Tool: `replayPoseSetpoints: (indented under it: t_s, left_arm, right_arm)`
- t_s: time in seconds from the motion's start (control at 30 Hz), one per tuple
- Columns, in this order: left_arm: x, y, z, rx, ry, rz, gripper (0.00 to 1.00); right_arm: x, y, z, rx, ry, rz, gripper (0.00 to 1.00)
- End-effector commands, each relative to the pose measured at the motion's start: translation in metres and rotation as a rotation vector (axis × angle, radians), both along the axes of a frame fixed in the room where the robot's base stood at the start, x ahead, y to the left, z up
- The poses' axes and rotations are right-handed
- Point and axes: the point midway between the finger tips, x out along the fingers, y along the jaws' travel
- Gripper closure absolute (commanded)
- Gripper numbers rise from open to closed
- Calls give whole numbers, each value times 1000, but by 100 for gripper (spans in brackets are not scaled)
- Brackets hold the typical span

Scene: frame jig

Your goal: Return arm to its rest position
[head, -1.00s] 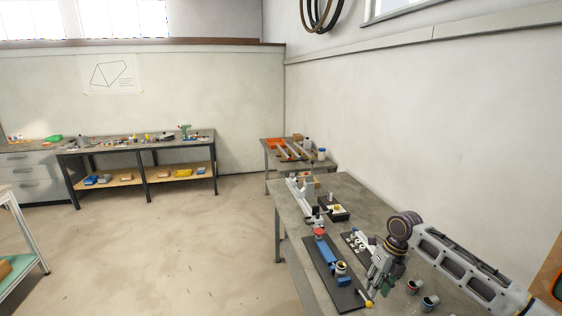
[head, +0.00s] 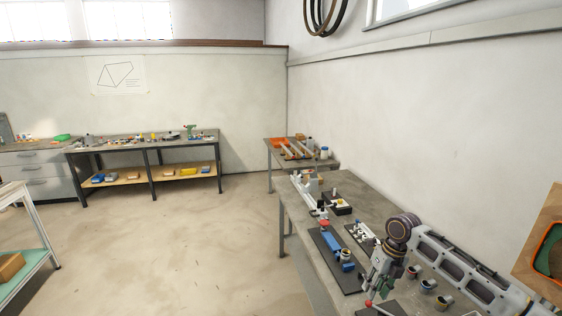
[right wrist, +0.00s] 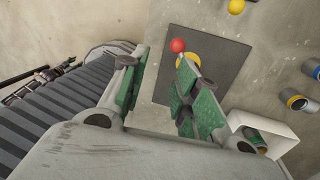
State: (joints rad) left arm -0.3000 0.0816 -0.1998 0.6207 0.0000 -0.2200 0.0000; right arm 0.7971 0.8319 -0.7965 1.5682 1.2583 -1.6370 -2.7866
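My right arm reaches in from the right in the head view, with its right gripper (head: 372,290) pointing down over the near part of the workbench (head: 352,196). In the right wrist view the two green-padded fingers of this gripper (right wrist: 163,62) stand apart with nothing between them. Below the fingers lies a dark plate (right wrist: 216,62) with a red ball (right wrist: 177,45) and a yellow round part beside it. The red ball also shows in the head view (head: 369,304), close to the fingertips. My left gripper is not in view.
A dark board with a blue clamp fixture (head: 330,249) lies left of the gripper. Several small cups (head: 428,285) stand at its right. A yellow ball (right wrist: 236,6) shows in the right wrist view. The wall rises behind the bench; open floor (head: 190,245) lies left.

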Motion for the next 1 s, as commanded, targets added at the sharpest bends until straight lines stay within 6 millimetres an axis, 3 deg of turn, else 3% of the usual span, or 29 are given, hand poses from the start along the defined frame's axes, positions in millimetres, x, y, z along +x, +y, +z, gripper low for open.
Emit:
replayPoseSetpoints:
  t_s: [0.57, 1.0]
  left_arm:
    - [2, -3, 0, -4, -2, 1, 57]
    - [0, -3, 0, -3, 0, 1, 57]
  right_arm:
    - [-19, 35, -28, -9, 22, -146, 69]
    - [-62, 95, -68, 10, 55, -487, 69]
